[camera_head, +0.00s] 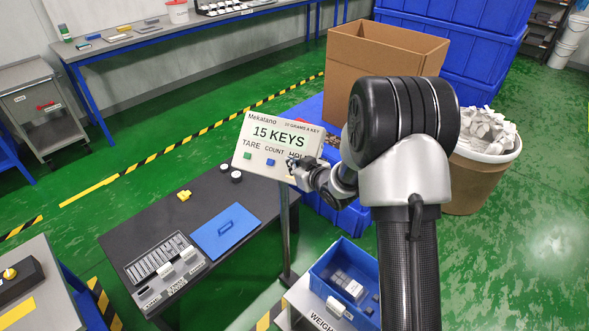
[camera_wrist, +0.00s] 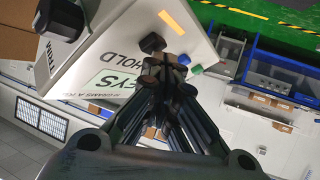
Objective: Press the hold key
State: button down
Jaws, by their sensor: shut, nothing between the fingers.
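The white Mekatano display panel (camera_head: 265,150) stands on a post and reads "15 KEYS". Below the reading are the TARE, COUNT and HOLD labels, with a green key (camera_head: 247,155) under TARE and a blue key (camera_head: 271,162) under COUNT. My gripper (camera_head: 293,168) is at the panel's lower right, in front of the HOLD label's place. In the wrist view my shut, empty gripper (camera_wrist: 153,62) is close to the HOLD lettering on the panel (camera_wrist: 100,45). I cannot tell whether the fingertips touch the key.
A blue bin (camera_head: 320,285) sits right of the post. A cardboard box (camera_head: 385,60) and a white-topped drum (camera_head: 470,180) stand behind my arm.

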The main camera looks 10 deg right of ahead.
jog(key=shift+s+a+r, duration=0.25)
jog(key=shift+s+r, duration=0.1)
jog(key=shift+r, duration=0.05)
jog(key=shift+s+a+r+p, duration=0.4)
jog(key=shift+s+a+r, duration=0.15)
jog(key=shift+s+r, duration=0.3)
jog(key=shift+s+a+r+p, duration=0.4)
jog(key=shift+s+a+r, duration=0.15)
jog(key=shift+r, duration=0.4)
jog(key=shift+d, duration=0.1)
jog(key=s+d+r+m+g+h, duration=0.2)
jog(key=s+d+r+g+h, duration=0.15)
jog(key=s+r, duration=0.85)
jog(key=s+a+r+m+g, duration=0.1)
jog(key=s+a+m+g, duration=0.1)
jog(key=s, duration=2.5)
jog(key=shift+a+g, duration=0.6)
jog(key=shift+g, duration=0.55)
